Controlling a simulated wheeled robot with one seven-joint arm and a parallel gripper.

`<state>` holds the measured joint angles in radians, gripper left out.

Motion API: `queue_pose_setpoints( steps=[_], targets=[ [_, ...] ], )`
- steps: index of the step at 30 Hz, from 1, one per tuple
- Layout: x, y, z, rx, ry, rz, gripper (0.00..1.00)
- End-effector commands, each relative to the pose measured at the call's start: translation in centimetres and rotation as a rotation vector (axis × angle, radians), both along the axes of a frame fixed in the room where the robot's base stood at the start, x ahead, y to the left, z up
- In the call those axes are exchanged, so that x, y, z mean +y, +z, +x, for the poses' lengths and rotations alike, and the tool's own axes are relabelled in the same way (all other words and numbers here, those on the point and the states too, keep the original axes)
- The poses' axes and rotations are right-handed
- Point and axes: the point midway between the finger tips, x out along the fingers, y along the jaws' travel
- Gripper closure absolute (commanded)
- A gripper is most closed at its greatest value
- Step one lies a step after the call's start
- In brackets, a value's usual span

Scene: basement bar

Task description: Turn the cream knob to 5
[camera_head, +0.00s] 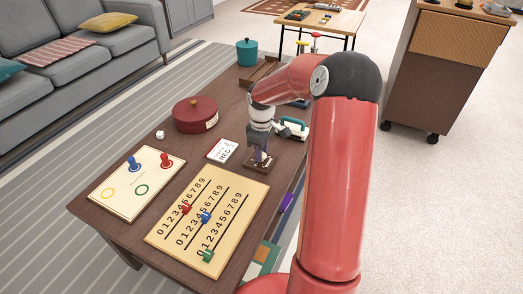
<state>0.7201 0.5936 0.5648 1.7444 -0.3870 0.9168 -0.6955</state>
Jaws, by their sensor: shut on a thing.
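A small dark brown block (251,165) with faint pale marks lies on the brown table, right of the white card. My gripper (260,154) points down onto this block from above and is shut on the knob there. The cream knob itself is hidden by the fingers, so its pointing direction cannot be told. The marks on the block are too small to read.
A number board (225,245) with red, blue and green sliders is in front. A peg board (115,190), a white card (222,150) and a dark red round box (195,115) lie left. A teal-handled white object (291,128) is close behind on the right.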

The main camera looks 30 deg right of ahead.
Motion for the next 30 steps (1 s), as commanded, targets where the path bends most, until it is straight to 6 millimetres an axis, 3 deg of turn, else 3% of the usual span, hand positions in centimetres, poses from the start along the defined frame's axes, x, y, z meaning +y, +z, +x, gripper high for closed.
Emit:
queue_pose_setpoints(
  steps=[15, 30],
  targets=[
    [0.08, 0.03, 0.11, -0.003, -0.430, -0.001, 0.93],
    [0.03, 0.02, 0.11, -0.003, -0.606, 0.001, 0.93]
  ],
)
